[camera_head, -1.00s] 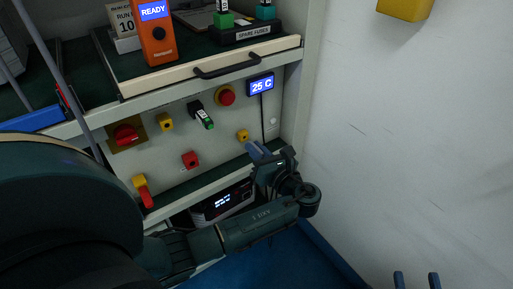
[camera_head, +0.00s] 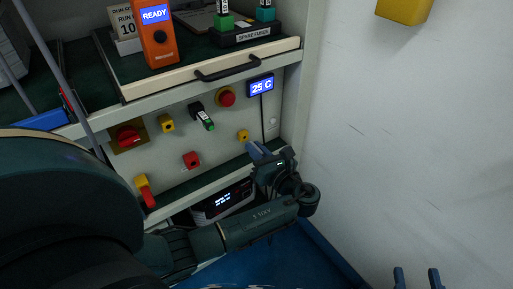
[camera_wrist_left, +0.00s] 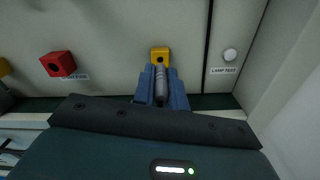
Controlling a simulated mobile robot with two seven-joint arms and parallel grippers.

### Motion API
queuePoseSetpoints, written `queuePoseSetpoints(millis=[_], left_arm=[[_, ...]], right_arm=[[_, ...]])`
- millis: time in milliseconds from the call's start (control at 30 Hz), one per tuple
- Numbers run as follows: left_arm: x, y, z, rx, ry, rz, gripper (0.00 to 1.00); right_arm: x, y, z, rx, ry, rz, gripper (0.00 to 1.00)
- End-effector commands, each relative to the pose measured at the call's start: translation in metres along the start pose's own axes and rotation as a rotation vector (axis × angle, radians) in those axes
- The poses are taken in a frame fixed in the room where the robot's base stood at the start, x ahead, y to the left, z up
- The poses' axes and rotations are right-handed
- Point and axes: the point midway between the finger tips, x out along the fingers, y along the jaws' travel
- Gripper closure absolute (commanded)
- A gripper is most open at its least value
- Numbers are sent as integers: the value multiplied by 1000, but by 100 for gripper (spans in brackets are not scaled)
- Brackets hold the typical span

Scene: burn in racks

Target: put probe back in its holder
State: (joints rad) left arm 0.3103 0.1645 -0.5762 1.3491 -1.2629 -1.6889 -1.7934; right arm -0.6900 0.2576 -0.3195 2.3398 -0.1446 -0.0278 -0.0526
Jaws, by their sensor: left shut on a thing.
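A grey, ribbed probe (camera_wrist_left: 160,82) lies between the blue fingers of my left gripper (camera_wrist_left: 160,88) in the left wrist view. The gripper is shut on it, and the probe points toward the yellow holder (camera_wrist_left: 160,55) on the panel. Whether its tip touches the holder or is inside it I cannot tell. In the head view my left gripper (camera_head: 257,151) is just below the small yellow holder (camera_head: 243,135), and the probe is not clearly visible. My right gripper (camera_head: 417,279) shows only two separated fingertips at the bottom edge; it is open.
The panel has a red knob (camera_head: 128,136), a red block (camera_head: 191,160) and a red button (camera_head: 226,96). A 25 C display (camera_head: 261,86) has a dark cable hanging down near my left gripper. A white wall (camera_head: 420,150) stands to the right. A lit box (camera_head: 222,202) sits below.

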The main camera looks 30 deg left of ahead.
Motion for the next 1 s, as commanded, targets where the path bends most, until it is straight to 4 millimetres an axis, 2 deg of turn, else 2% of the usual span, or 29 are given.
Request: queuePoseSetpoints(millis=[567,1000], left_arm=[[0,0,0,-1,0,0,100],[0,0,1,-1,0,0,100]], right_arm=[[0,0,-3,0,0,0,61],[0,2,-12,0,0,0,61]])
